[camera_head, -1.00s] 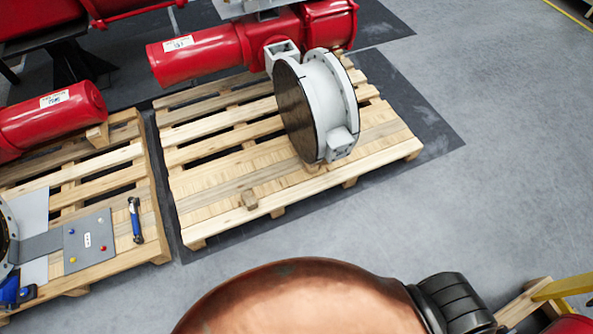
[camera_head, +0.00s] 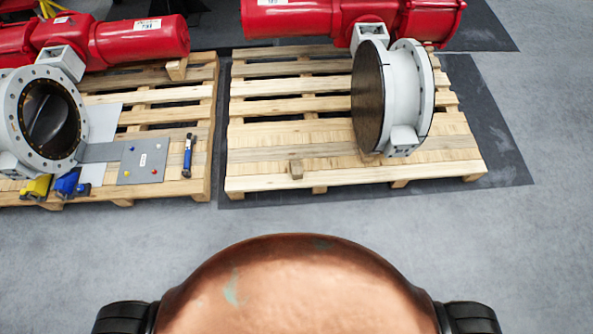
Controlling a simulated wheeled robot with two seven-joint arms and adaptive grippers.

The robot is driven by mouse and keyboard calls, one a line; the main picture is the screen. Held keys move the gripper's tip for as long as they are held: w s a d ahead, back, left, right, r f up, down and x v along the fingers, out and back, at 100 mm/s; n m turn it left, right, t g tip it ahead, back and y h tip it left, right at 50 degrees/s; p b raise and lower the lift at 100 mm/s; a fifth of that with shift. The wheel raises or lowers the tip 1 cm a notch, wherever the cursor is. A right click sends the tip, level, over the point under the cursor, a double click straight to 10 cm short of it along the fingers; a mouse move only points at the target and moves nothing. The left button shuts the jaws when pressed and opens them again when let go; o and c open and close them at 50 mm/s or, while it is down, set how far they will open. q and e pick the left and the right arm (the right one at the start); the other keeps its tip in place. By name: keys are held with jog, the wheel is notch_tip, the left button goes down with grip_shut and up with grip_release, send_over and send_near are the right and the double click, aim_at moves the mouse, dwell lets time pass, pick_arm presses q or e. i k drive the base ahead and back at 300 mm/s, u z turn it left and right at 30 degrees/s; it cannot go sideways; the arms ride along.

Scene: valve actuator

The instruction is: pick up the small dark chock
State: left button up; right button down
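A small brownish wooden block (camera_head: 296,169), the likeliest match for the small dark chock, sits on the front boards of the right pallet (camera_head: 262,184). It stands left of the white valve body (camera_head: 410,95) and apart from it. Another wooden block (camera_head: 177,69), lighter in tone, lies under the red cylinder on the left pallet. Neither of my grippers is in view.
The left pallet (camera_head: 200,150) carries a flanged valve (camera_head: 12,125), a grey plate (camera_head: 143,160), a blue-handled tool (camera_head: 187,157), and yellow (camera_head: 37,186) and blue (camera_head: 68,183) items. Red actuators (camera_head: 300,18) lie behind. Grey floor (camera_head: 400,225) before the pallets is clear.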

aim_at(298, 173)
jog(key=u, duration=1)
jog(key=i, duration=0.25)
jog(key=u, duration=1.1)
jog(key=i, duration=0.5)
jog(key=z, duration=2)
